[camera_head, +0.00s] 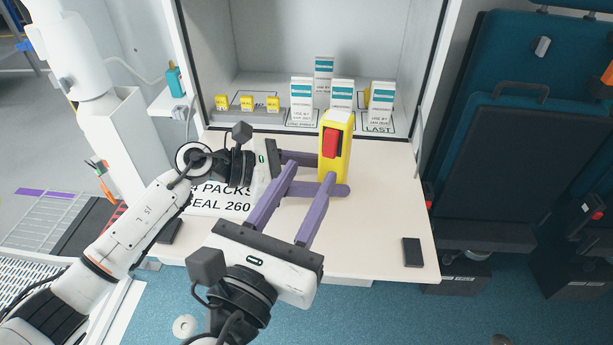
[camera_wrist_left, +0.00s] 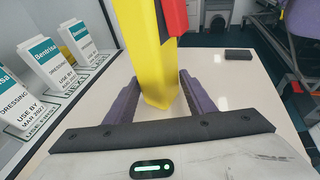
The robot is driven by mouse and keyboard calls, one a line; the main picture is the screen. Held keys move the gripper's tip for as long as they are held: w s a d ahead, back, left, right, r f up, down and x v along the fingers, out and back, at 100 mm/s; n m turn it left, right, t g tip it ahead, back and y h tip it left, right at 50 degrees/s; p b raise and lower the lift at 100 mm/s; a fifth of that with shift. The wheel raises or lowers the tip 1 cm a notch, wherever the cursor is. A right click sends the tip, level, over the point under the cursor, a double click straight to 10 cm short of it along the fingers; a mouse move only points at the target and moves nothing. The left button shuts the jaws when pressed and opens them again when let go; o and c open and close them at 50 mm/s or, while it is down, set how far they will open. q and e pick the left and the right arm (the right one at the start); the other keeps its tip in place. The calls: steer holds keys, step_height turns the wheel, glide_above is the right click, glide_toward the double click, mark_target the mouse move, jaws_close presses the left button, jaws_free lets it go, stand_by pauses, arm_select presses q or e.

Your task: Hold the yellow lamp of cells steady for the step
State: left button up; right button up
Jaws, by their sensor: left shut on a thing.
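The yellow lamp (camera_head: 343,130) stands upright near the back of the pale worktop, with a red block on its front and a pale top. Its yellow body also fills the middle of the left wrist view (camera_wrist_left: 145,50). My left gripper (camera_head: 333,174) is shut on the lamp low down, with one purple finger on each side of it. I cannot tell whether its foot touches the worktop. My right gripper (camera_head: 310,172) is open, its fingers apart and empty. Its fingertips overlap the left gripper's fingers in the head view; I cannot tell whether they touch.
Behind the lamp, an open cabinet holds several white dressing packs (camera_head: 302,102) and small yellow packs (camera_head: 247,103). A printed label (camera_head: 222,199) lies on the worktop (camera_head: 385,215), partly hidden by my left arm. A small dark block (camera_head: 412,252) sits front right. The right side is mostly clear.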

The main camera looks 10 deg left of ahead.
arm_select(q)
steer(key=o, duration=0.9)
